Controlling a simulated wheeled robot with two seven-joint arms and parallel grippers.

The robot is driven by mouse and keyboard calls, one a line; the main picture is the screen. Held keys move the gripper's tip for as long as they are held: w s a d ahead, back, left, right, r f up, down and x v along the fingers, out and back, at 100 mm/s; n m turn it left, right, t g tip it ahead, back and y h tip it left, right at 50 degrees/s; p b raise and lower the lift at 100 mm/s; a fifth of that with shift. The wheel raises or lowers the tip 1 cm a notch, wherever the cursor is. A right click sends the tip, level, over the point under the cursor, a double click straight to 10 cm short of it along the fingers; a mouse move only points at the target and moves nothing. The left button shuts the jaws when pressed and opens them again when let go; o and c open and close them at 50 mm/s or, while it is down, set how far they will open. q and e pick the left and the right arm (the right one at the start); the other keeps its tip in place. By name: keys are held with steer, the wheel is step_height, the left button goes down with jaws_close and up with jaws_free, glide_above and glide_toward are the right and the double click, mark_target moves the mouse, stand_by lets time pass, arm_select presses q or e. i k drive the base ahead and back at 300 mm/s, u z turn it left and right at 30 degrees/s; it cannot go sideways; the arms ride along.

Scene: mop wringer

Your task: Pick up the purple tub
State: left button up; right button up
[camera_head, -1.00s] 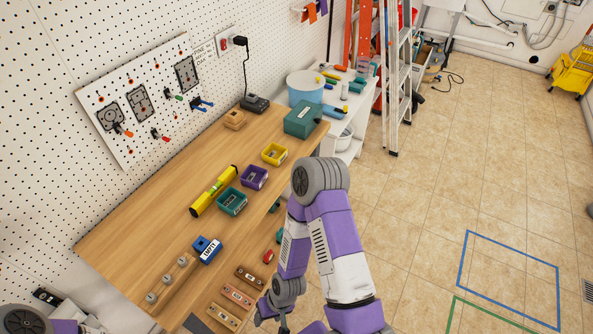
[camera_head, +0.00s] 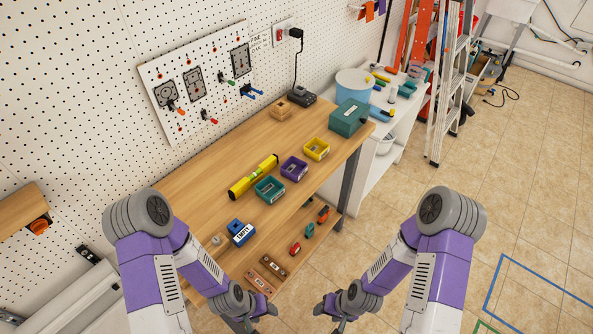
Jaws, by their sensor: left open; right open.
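The purple tub (camera_head: 294,169) is a small open box standing on the wooden workbench (camera_head: 230,150), between a teal tub (camera_head: 270,189) and a yellow tub (camera_head: 316,149). Something small and pale lies in it, too small to make out. My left gripper (camera_head: 257,319) is open at the bottom of the view, below the bench's front edge in the picture and apart from the tub. My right gripper (camera_head: 329,316) is open to the right of it, also well away from the tub. Neither gripper touches any of the tubs.
A yellow level (camera_head: 253,176) lies left of the tubs. A blue "EMPTY" box (camera_head: 240,232) is nearer me. A teal case (camera_head: 349,117) stands at the bench's far end. A lower shelf holds small parts. A ladder (camera_head: 450,90) stands at right; the tiled floor is open.

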mark_target(294, 169)
steer(key=z, duration=1.85)
steer(key=i, duration=1.7)
steer(key=u, duration=1.9)
